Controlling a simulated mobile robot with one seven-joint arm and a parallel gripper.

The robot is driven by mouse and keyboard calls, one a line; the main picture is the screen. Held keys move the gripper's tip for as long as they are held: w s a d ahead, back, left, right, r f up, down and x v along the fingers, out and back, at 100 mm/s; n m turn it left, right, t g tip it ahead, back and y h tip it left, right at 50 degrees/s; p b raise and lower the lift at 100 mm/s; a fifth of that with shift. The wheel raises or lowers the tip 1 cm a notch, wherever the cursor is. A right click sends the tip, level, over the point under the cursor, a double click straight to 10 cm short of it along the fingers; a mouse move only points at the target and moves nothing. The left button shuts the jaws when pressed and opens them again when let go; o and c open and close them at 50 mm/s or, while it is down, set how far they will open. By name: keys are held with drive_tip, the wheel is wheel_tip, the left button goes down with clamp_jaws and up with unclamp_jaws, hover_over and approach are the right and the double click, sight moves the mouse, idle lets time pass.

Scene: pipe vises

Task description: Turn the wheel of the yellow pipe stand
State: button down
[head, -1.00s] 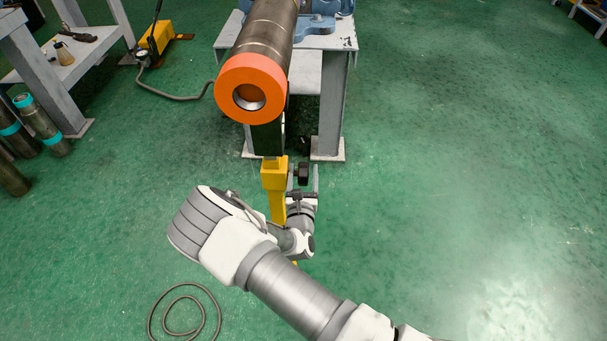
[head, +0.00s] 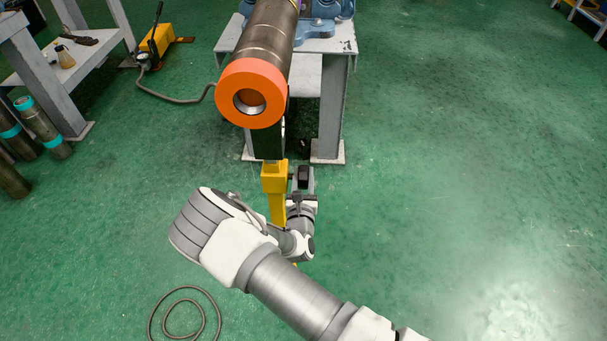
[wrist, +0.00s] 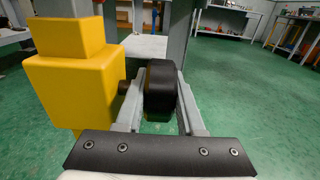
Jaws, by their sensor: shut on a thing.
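The yellow pipe stand (head: 273,178) stands upright under the orange-capped end of a long pipe (head: 262,55). Its black wheel (head: 303,174) is on the right side of the yellow block. In the wrist view the wheel (wrist: 160,88) sits on a short shaft from the yellow block (wrist: 78,85). My gripper (head: 303,180) reaches in from the front. In the wrist view its two grey fingers (wrist: 160,105) lie on either side of the wheel and are shut on it. The stand's lower part is partly hidden behind my arm.
A grey vise table (head: 335,100) carries the pipe behind the stand. A workbench (head: 50,70) and a yellow pump (head: 158,40) are at the left. A loose hose coil (head: 185,290) lies on the floor. The floor at right is clear.

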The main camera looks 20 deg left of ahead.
drive_tip(key=shift+r+p, duration=0.2)
drive_tip(key=shift+p, duration=0.15)
drive_tip(key=g+p, duration=0.1)
drive_tip(key=p, duration=0.1)
drive_tip(key=g+p, duration=0.1)
drive_tip(key=p, duration=0.2)
drive_tip(key=shift+r+h, duration=0.25)
drive_tip(key=shift+h, duration=0.15)
drive_tip(key=g+p, duration=0.3)
drive_tip(key=p, duration=0.2)
drive_tip(key=shift+w+h+p, duration=0.2)
drive_tip(key=shift+h+p, duration=0.1)
drive_tip(key=shift+h, duration=0.1)
drive_tip(key=shift+f+g+p, duration=0.3)
drive_tip(key=shift+g+p, duration=0.75)
drive_tip(key=shift+g, duration=0.15)
drive_tip(key=shift+f+g+h, duration=0.3)
drive_tip(key=shift+g+h, duration=0.2)
drive_tip(key=shift+g, duration=0.9)
drive_tip(key=shift+p, duration=0.3)
drive_tip(key=c, duration=0.5)
unclamp_jaws()
